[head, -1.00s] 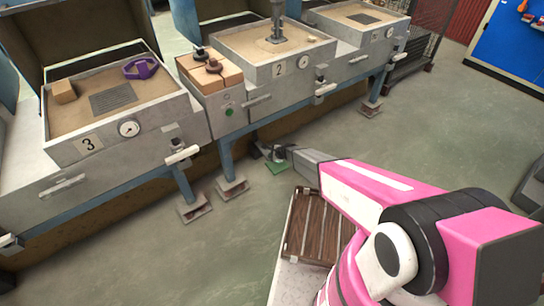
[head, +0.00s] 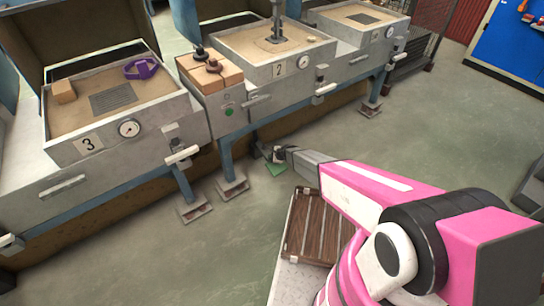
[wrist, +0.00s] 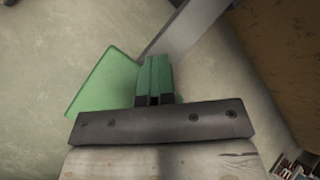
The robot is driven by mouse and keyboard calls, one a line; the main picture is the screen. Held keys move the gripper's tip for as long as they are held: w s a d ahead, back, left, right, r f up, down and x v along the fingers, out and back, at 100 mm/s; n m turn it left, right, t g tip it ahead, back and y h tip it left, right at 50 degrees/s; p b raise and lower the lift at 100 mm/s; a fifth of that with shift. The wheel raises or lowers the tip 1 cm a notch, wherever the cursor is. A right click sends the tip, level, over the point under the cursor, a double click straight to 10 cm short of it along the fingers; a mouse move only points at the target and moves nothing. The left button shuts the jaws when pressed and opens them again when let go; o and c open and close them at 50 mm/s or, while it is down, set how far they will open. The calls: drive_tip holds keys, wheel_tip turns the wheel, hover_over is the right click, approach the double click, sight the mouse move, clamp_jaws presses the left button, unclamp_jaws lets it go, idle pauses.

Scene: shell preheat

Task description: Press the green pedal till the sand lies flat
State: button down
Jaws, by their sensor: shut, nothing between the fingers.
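The green pedal (head: 276,169) is low at the floor, in front of the blue bench legs. It also shows in the wrist view (wrist: 103,82) as a flat green plate on the left. My gripper (head: 281,154) is low beside the pedal in the head view. In the wrist view my gripper (wrist: 156,62) is shut and empty, its green fingertips together, overlapping the pedal's right edge. I cannot tell whether they touch it. Sand (head: 240,47) lies in box 2 around a grey post (head: 277,22). Its surface is too small to judge for flatness.
Box 3 (head: 62,154) holds sand, a grate, a purple piece (head: 141,69) and a tan block (head: 64,90). Wooden blocks (head: 228,79) sit between boxes 2 and 3. A slatted wooden crate (head: 290,235) stands near my arm.

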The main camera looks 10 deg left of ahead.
drive_tip(key=shift+s+d+f, duration=0.15)
drive_tip(key=shift+f, duration=0.1)
drive_tip(key=shift+r, duration=0.1)
idle(0.3)
drive_tip(key=shift+r, duration=2.8)
drive_tip(key=r, duration=0.5)
drive_tip(key=shift+w+a, duration=0.25)
drive_tip(key=shift+a, duration=0.05)
